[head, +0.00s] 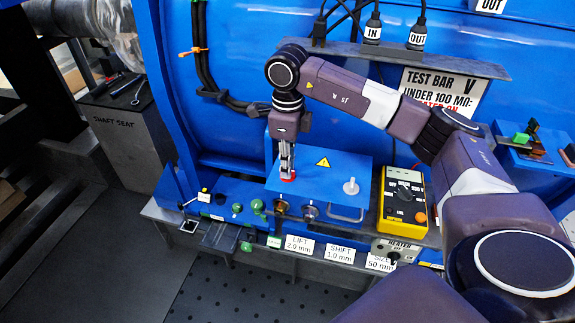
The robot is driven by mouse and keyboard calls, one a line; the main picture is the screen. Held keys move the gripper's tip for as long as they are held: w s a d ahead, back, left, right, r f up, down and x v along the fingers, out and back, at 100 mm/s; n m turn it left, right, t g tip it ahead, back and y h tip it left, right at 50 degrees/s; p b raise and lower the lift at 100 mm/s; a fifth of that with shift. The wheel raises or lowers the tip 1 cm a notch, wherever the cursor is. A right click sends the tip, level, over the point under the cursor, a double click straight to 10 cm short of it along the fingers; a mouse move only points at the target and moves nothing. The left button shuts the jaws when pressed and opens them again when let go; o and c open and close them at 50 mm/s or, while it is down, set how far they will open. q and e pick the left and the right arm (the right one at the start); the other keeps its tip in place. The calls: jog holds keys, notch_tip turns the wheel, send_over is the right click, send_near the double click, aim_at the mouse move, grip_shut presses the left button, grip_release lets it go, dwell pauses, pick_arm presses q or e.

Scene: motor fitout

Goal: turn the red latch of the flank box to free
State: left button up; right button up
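The flank box (335,168) is a blue box with a yellow warning triangle, a white knob and a bar handle, on the ledge in front of the big blue housing. The red latch (289,179) shows as a small red patch on its left top, mostly hidden by my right gripper (287,173). My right gripper points straight down with its fingertips at the latch. The fingers look close together, but whether they grip the latch cannot be told. The latch's angle is hidden. My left gripper is not in view.
A yellow meter (403,200) stands right of the box. Green-knobbed fittings (237,209) sit to its left. A shelf (400,55) with IN and OUT plugs runs above, behind my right arm. Labels line the ledge front. The dark floor (110,270) at front left is clear.

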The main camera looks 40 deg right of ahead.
jog(key=shift+o, duration=0.8)
notch_tip(320, 180, up, 12)
dwell(0.4)
